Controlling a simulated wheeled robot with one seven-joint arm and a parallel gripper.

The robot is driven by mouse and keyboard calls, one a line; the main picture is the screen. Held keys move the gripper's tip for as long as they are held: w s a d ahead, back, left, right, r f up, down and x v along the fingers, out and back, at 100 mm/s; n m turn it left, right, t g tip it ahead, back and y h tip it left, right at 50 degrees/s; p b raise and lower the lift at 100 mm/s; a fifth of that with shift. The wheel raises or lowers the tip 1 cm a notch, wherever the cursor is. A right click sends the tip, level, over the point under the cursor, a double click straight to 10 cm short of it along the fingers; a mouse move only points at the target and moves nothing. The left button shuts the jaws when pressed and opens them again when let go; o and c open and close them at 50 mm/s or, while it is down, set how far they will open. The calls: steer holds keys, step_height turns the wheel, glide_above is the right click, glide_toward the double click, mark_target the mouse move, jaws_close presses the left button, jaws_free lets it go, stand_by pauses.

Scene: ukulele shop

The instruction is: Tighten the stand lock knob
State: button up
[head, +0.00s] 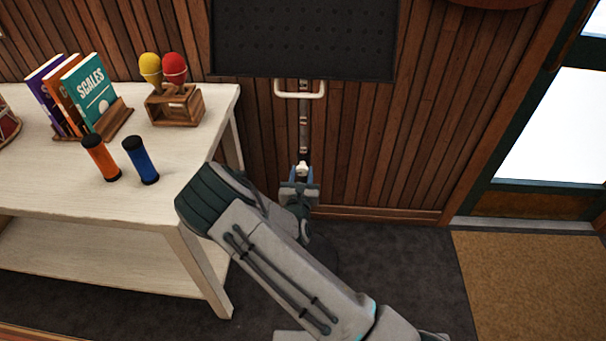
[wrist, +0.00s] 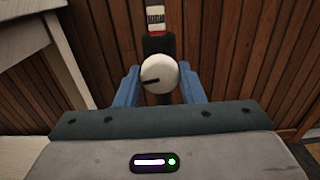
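The stand lock knob (wrist: 164,77) is a round cream-white knob with a dark pointer line, in the middle of the wrist view. The line points left and slightly down. The knob sits on the dark stand pole (head: 303,128), which rises to a black music desk. In the head view the knob (head: 302,169) is small, just beyond my gripper (head: 300,178). In the wrist view the blue fingers of my gripper (wrist: 164,88) stand apart on both sides of the knob.
The black desk (head: 304,38) and a cream handle (head: 300,95) are above the knob. A pale table (head: 60,195) with books, shakers and maracas stands at the left, close to my arm. A wood-panelled wall (head: 400,150) is behind. Floor at the right is clear.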

steer(key=shift+c, duration=1.2)
steer(key=shift+d, duration=0.15)
